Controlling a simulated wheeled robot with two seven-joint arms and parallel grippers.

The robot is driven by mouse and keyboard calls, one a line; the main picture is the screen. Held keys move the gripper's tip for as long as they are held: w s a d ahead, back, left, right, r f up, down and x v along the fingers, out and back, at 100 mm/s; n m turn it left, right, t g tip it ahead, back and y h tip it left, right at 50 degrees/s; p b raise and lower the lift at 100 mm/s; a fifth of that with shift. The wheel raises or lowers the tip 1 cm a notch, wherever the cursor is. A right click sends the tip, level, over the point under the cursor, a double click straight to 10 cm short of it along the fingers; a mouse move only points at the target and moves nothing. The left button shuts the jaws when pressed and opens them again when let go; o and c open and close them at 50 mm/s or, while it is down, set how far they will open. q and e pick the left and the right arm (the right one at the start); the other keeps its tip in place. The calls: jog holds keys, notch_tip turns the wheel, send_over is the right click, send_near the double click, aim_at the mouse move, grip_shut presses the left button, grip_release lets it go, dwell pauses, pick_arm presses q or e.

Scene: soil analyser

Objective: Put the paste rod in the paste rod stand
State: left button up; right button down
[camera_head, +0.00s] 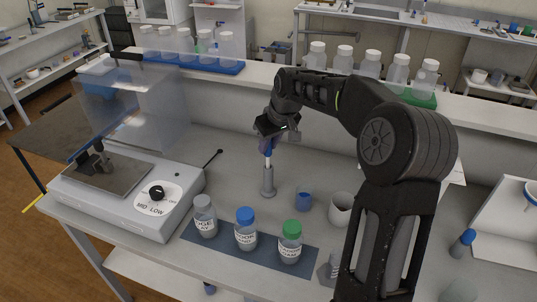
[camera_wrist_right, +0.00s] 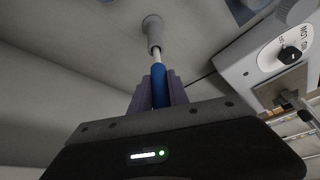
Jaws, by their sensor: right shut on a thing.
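The paste rod has a blue handle (camera_wrist_right: 159,86) and a thin white shaft. My right gripper (camera_head: 268,141) is shut on the blue handle, with its two fingers on either side of it in the wrist view (camera_wrist_right: 158,92). The rod hangs about upright, shaft down, over the grey paste rod stand (camera_head: 268,182). The stand also shows in the wrist view (camera_wrist_right: 153,30). The shaft's lower end lines up with the stand's top and appears to meet it; I cannot tell how far it is inside. My left gripper is not in view.
A blue cup (camera_head: 304,201) and a white beaker (camera_head: 340,209) stand right of the stand. Capped bottles (camera_head: 245,232) stand on a dark mat in front. A white device with a knob (camera_head: 157,192) is at left. Bottle racks line the back shelf (camera_head: 210,67).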

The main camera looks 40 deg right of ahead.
aim_at(270, 152)
notch_tip(270, 152, down, 4)
jog(key=shift+r+p, duration=0.2)
jog(key=shift+p, duration=0.15)
jog(key=shift+f, duration=0.2)
jog(key=c, duration=1.3)
grip_release()
jog(key=shift+o, duration=0.2)
jog(key=shift+f, duration=0.15)
